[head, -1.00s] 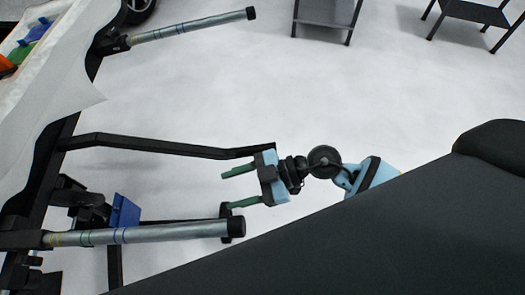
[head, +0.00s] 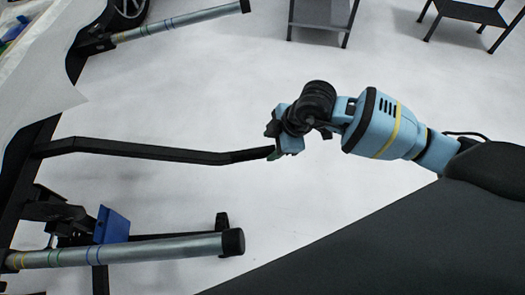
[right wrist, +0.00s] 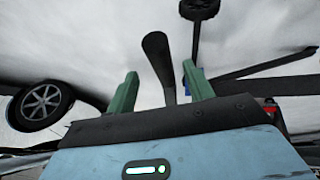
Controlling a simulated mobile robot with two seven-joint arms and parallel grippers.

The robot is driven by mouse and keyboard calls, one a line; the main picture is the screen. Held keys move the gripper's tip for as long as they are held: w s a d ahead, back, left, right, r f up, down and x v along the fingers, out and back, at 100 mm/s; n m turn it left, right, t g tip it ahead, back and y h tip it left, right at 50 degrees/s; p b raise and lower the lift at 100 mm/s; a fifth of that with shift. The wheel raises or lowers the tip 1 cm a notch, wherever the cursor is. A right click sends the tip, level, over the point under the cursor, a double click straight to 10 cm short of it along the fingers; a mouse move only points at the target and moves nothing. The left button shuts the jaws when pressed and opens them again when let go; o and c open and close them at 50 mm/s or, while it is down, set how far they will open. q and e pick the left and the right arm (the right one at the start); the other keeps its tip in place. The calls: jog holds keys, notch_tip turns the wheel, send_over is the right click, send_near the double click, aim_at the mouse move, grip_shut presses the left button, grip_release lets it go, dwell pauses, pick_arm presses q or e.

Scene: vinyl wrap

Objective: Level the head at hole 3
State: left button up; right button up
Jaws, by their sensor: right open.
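A long black bar (head: 150,150) reaches from the dark frame at the left toward the middle of the head view. My right gripper (head: 272,154) is at the bar's free end, its fingers mostly hidden behind its own body. In the right wrist view, the green fingers of the right gripper (right wrist: 160,82) are apart, and a dark bar (right wrist: 158,58) shows between them with gaps on both sides. I cannot tell whether they touch it. I cannot make out hole 3 or tell which part is the head. My left gripper is not in view.
A metal tube (head: 140,250) with coloured bands and a blue plate (head: 112,225) lie at the lower left. Another tube (head: 180,22) is at the top left. Dark stands (head: 320,15) are at the back. A wheel (right wrist: 40,105) shows in the wrist view. The pale floor between is clear.

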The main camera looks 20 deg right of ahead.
aim_at(266, 150)
jog(key=b+x, duration=0.1)
jog(key=x, duration=0.4)
jog(key=shift+f, duration=0.15)
jog(key=shift+w+a+f+b, duration=0.15)
jog(key=shift+f+b, duration=0.15)
jog(key=shift+f, duration=0.15)
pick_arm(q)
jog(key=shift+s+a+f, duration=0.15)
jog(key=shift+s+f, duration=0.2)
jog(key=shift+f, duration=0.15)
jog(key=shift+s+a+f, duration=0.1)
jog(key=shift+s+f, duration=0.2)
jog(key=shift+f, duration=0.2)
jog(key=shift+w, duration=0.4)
pick_arm(e)
grip_shut()
